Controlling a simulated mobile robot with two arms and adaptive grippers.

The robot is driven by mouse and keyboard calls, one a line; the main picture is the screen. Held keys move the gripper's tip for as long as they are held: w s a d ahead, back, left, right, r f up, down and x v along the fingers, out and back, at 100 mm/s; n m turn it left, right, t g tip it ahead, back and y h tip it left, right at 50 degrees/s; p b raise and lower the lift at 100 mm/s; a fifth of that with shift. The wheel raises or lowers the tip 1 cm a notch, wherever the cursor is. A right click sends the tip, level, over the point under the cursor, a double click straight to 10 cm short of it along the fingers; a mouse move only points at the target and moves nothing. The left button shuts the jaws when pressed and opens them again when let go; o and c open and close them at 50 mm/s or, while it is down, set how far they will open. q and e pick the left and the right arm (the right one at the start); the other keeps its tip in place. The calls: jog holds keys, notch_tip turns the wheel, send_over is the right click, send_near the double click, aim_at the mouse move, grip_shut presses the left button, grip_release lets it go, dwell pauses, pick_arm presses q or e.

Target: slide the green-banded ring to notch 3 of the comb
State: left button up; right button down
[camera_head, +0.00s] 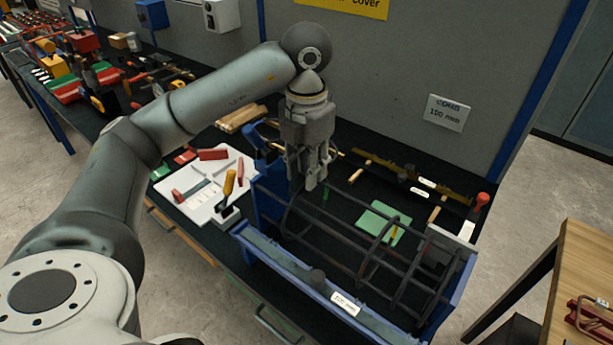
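A cage of dark bars with square rings (372,262) lies in a blue frame (262,205) on the dark bench. A small green mark (325,193) shows on the cage just below my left gripper; it may be the green band, but it is too small to be sure. My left gripper (308,184) points down over the left end of the cage. Its fingers overlap the bars, so I cannot tell whether they hold anything. The comb's notches cannot be made out. My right gripper is not in view.
A white tray (238,163) with tools is left of the frame. A green pad (386,222) lies behind the cage bars. A grey wall panel (405,60) rises behind the bench. A wooden table (590,255) is at right.

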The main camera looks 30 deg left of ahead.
pick_arm(q)
jog(key=shift+f, duration=1.15)
grip_shut()
